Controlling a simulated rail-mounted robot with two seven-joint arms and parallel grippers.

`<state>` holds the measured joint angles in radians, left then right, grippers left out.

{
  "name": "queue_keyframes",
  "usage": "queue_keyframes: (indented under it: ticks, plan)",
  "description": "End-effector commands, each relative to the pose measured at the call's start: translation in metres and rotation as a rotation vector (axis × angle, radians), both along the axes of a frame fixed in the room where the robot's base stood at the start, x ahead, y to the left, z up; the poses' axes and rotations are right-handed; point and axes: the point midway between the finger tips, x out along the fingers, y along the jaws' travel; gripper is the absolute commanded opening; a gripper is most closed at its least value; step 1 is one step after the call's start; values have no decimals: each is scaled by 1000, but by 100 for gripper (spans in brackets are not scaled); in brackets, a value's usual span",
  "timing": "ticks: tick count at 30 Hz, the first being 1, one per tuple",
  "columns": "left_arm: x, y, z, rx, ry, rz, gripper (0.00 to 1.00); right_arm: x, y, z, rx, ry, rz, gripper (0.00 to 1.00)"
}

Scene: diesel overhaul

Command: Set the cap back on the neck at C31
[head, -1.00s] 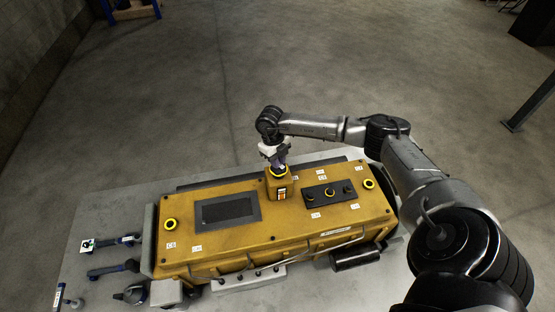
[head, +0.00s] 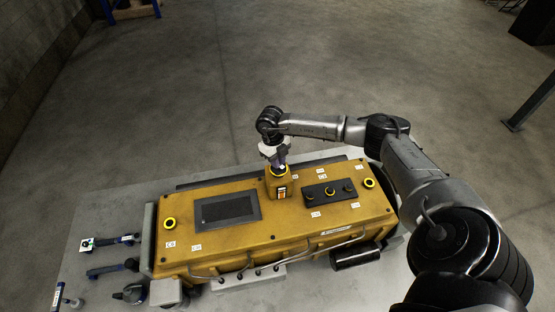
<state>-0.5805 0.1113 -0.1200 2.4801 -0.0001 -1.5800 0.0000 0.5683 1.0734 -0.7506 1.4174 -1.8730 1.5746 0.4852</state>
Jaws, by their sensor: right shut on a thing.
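My right gripper (head: 278,160) points down over the raised yellow neck block (head: 278,185) on top of the yellow engine (head: 290,229). The gripper is shut on a small dark cap (head: 281,166) at the top of that block. The cap is mostly hidden by the fingers, and I cannot tell whether it touches the neck. Small white labels sit across the engine top, too small to read, so I cannot tell which is C31. My left gripper is not in view.
The engine lies on a grey table (head: 100,215). Several tools, including a dark-handled one (head: 112,268), lie at the table's left end. A black panel with knobs (head: 328,193) is right of the neck block. A black cylinder (head: 355,257) lies at the front right.

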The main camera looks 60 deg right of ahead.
Motion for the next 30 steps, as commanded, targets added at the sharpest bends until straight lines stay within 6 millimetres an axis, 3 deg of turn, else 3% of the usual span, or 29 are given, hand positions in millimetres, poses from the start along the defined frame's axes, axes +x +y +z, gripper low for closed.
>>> queue_keyframes:
  ticks: [14, 25, 26, 30]
  plan:
    - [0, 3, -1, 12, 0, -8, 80, 0, 0, -2, 0, -1, -4, 0]
    - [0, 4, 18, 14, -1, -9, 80, -1, -1, -2, -1, 0, -295, 0]
    - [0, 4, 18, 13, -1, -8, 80, -1, -1, -3, 0, 0, -298, 18]
    - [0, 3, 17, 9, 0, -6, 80, -1, -1, -3, 0, 0, -294, 31]
